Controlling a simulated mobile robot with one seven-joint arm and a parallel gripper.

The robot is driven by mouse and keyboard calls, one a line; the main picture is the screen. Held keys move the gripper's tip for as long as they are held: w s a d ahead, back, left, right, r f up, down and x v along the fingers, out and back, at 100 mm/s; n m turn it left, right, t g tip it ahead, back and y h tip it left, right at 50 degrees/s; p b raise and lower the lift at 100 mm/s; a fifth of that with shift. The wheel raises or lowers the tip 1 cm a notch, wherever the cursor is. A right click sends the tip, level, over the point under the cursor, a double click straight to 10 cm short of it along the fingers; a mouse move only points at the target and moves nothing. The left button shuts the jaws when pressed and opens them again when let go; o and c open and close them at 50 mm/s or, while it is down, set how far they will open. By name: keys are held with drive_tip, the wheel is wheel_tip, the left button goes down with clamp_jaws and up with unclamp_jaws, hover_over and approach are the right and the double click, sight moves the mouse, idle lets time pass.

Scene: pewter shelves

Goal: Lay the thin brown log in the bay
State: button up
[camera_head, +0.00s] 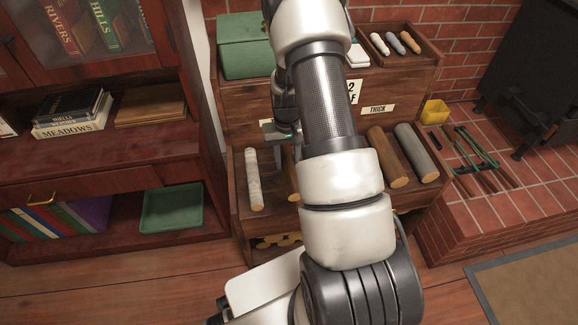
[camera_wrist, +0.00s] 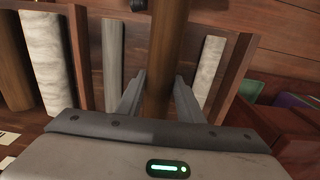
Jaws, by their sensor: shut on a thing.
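My gripper (camera_wrist: 160,80) is shut on the thin brown log (camera_wrist: 163,45), with one finger on each side of it, in the wrist view. In the head view my arm hides most of the gripper (camera_head: 281,132). A short part of the thin brown log (camera_head: 293,183) shows there beside the arm, over the slanted wooden rack (camera_head: 240,208). I cannot tell whether it touches the rack. A thin white log (camera_head: 254,180) lies to its left; it also shows in the wrist view (camera_wrist: 207,70). I cannot tell which space is the bay.
A thin grey log (camera_wrist: 113,62) lies close beside the held log. Thick brown (camera_head: 388,157) and grey (camera_head: 416,152) logs lie at the rack's right, below a "THICK" label (camera_head: 377,108). A dark red bookcase (camera_head: 100,170) stands left and a brick hearth (camera_head: 505,170) right.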

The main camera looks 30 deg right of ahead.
drive_tip(key=w, duration=0.1)
drive_tip(key=w+f+b, duration=0.1)
drive_tip(key=w+d+f+b, duration=0.1)
drive_tip(key=w, duration=0.1)
drive_tip(key=shift+w+d+f+b, duration=0.2)
drive_tip(key=shift+w+f+b, duration=0.2)
drive_tip(key=shift+f+b, duration=0.15)
wheel_tip(320, 180, down, 2)
drive_tip(key=shift+f+b, duration=0.2)
drive_tip(key=shift+b, duration=0.55)
drive_tip(key=shift+f, duration=2.55)
drive_tip(key=o, duration=1.3)
drive_tip(key=shift+o, duration=0.2)
wheel_tip(320, 180, up, 18)
drive_tip(key=f+p, duration=0.1)
drive_tip(key=p, duration=0.3)
hover_over(285, 149)
drive_tip(key=shift+w+r, duration=0.25)
drive_tip(key=shift+w, duration=0.1)
